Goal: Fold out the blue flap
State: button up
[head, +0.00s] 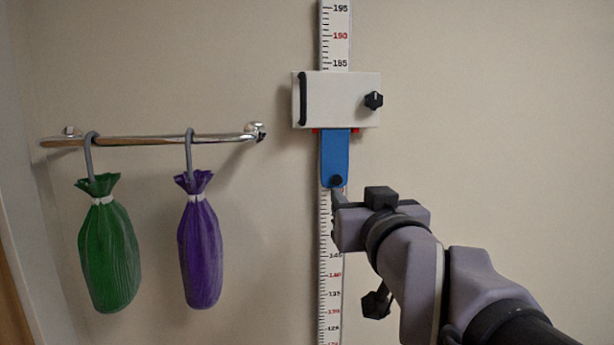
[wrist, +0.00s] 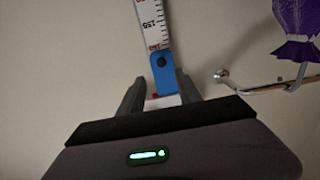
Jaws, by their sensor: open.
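The blue flap (head: 336,152) hangs flat down along the wall ruler from under the white slider box (head: 340,98). A dark round knob (head: 336,181) sits near its lower end. My gripper (head: 338,200) is at the flap's lower end, in front of the ruler. In the wrist view, the picture is upside down and the blue flap (wrist: 165,78) shows between the two spread fingers of my gripper (wrist: 160,80). The gripper is open and holds nothing. I cannot tell whether a finger touches the flap.
The ruler (head: 330,245) runs vertically on the beige wall. A black knob (head: 374,100) sticks out of the slider box. To the left, a metal rail (head: 150,141) carries a green bag (head: 110,255) and a purple bag (head: 200,250) on hooks. The wall between is clear.

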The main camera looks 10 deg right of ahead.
aim_at(338, 181)
jog(key=w+p, duration=0.1)
jog(key=w, duration=0.8)
jog(key=shift+a, duration=0.15)
grip_shut()
dwell(0.9)
